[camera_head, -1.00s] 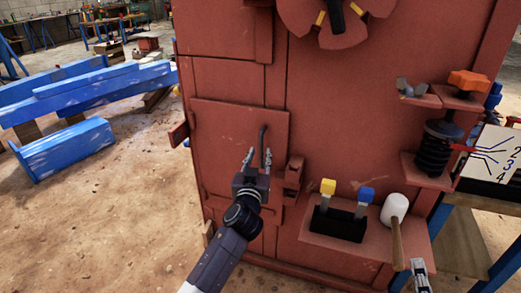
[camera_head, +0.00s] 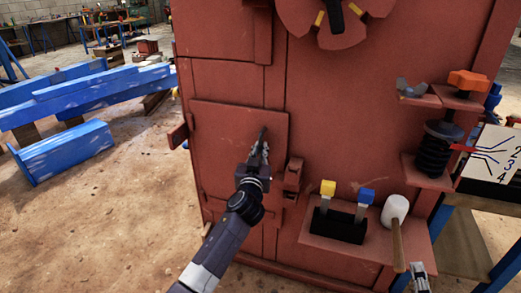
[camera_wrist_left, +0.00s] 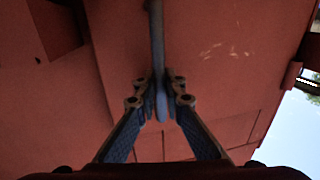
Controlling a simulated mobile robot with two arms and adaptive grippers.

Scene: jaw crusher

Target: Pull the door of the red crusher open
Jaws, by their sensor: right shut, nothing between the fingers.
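The red crusher (camera_head: 345,110) stands in front of me. Its small red door (camera_head: 222,135) sits flat against the body and looks shut. A thin dark upright handle (camera_head: 264,131) is near the door's right side. My left gripper (camera_head: 260,147) is at this handle, with its fingers closed in on both sides of it. In the left wrist view the handle bar (camera_wrist_left: 157,40) runs down between the two fingers. My right gripper (camera_head: 419,268) shows only in part at the bottom right, shut and empty, away from the door.
A red shelf to the right of the door holds yellow and blue levers (camera_head: 344,212) and a white-headed mallet (camera_head: 395,212). A latch block (camera_head: 293,178) sticks out beside the door. Blue beams (camera_head: 65,150) lie on the left.

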